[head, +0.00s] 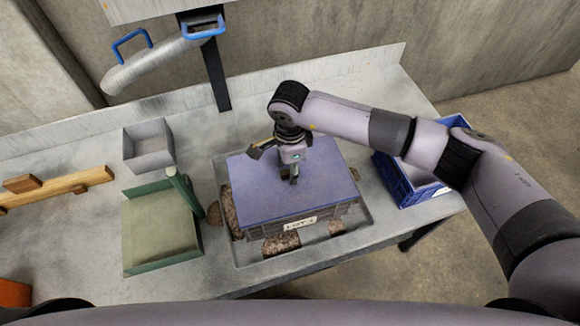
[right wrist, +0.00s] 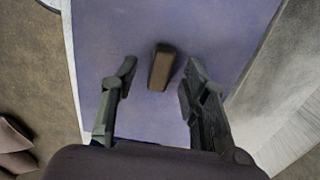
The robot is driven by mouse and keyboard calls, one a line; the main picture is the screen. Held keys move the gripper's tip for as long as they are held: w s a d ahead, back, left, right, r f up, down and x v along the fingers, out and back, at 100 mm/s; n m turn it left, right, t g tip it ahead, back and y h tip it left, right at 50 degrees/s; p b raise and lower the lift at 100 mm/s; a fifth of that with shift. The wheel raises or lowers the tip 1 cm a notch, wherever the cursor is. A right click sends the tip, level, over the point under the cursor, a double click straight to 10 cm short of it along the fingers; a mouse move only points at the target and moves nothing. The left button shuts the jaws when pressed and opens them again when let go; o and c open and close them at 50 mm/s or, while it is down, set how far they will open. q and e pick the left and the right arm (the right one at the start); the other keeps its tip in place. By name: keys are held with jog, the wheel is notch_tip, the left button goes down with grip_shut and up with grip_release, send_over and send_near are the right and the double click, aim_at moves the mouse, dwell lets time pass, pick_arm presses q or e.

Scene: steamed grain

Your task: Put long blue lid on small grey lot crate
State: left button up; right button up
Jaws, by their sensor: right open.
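The long blue lid (head: 258,195) lies flat over the top of the grey lot crate (head: 338,214), whose front label (head: 300,224) shows below the lid's near edge. The crate's rim is hidden, so I cannot tell how closely the lid fits. My right gripper (head: 276,166) is open just above the middle of the lid. In the right wrist view the lid (right wrist: 150,25) fills the middle, and its brown handle block (right wrist: 160,68) shows between the spread fingers (right wrist: 158,80), apart from both. My left gripper is not in view.
The crate stands in a recessed metal tray (head: 243,259) with brown grain around it. To the left are a green tray (head: 160,235), a small grey bin (head: 148,146) and a wooden piece (head: 75,180). A blue crate (head: 400,185) stands right, partly behind my right arm.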

notch_tip(320, 180, up, 11)
jog(key=shift+r, duration=0.15)
